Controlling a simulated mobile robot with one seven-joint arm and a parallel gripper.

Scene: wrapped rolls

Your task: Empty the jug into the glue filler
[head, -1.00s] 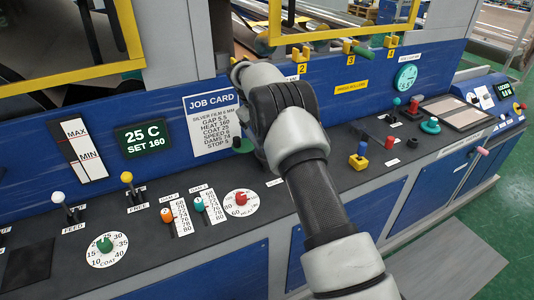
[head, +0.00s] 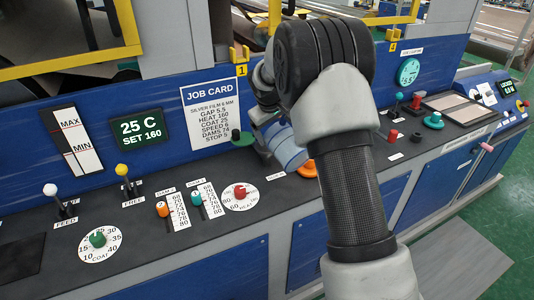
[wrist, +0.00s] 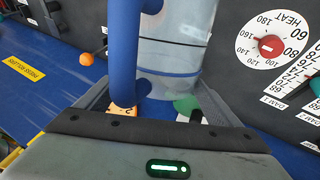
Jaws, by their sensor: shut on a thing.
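A clear jug with blue parts (head: 285,145) is beside my wrist at the middle of the black console ledge, leaning in the head view. In the wrist view its clear body (wrist: 178,45) and thick blue handle (wrist: 124,50) fill the top middle. My gripper (wrist: 155,98) is shut on the jug, with the handle running down between its fingers. No filler marked as such is readable; an orange ring-like part (head: 306,168) sits just right of the jug.
A green knob (head: 240,139) stands left of the jug under the job card (head: 211,117). The red heat dial (head: 239,191) and two dam sliders are in front to the left. Red and teal controls (head: 433,121) stand to the right.

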